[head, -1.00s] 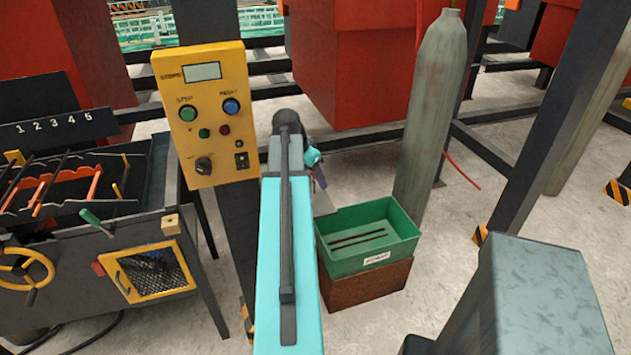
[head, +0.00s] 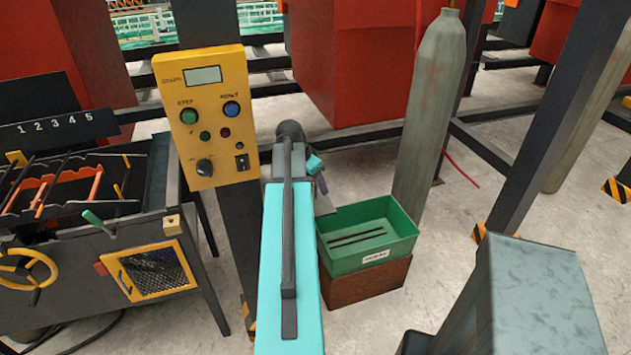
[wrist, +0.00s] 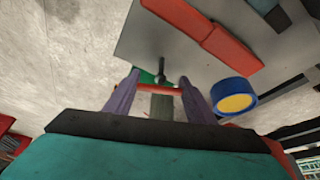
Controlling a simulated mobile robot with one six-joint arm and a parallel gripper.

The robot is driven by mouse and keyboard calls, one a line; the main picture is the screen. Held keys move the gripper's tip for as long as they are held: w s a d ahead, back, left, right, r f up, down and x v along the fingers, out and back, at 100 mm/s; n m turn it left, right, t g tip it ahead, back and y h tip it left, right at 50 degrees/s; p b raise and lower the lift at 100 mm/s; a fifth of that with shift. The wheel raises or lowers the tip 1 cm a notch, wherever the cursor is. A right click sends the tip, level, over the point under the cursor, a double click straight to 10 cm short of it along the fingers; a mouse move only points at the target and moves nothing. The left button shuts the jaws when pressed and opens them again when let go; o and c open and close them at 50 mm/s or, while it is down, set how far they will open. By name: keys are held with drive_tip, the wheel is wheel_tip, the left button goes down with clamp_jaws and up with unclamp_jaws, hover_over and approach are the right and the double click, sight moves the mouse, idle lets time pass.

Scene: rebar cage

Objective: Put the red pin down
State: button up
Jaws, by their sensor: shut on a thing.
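My gripper (wrist: 158,78) shows in the wrist view as two purple fingers. A thin red pin (wrist: 147,87) lies crosswise between them, held near their tips. In the head view my arm hides most of the gripper; only a bit of purple finger shows past its right side, left of the green bin. The pin cannot be made out there. In the wrist view a grey plate (wrist: 160,35) lies beyond the fingertips, with a red block (wrist: 229,48) and a blue and yellow round thing (wrist: 234,96) at its right side.
A green bin (head: 395,245) with dark rods stands on a brown block right of my arm. A yellow control panel (head: 203,150) and a black bench (head: 90,265) with a rack are to the left. A grey cylinder (head: 428,120) stands behind the bin.

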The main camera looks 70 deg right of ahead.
drive_tip(key=shift+f, duration=0.15)
drive_tip(key=shift+f, duration=0.15)
drive_tip(key=o, duration=1.1)
drive_tip(key=shift+r, duration=0.3)
drive_tip(key=shift+b+v, duration=1.3)
drive_tip(key=shift+v, duration=4.6)
drive_tip(key=shift+a, duration=0.1)
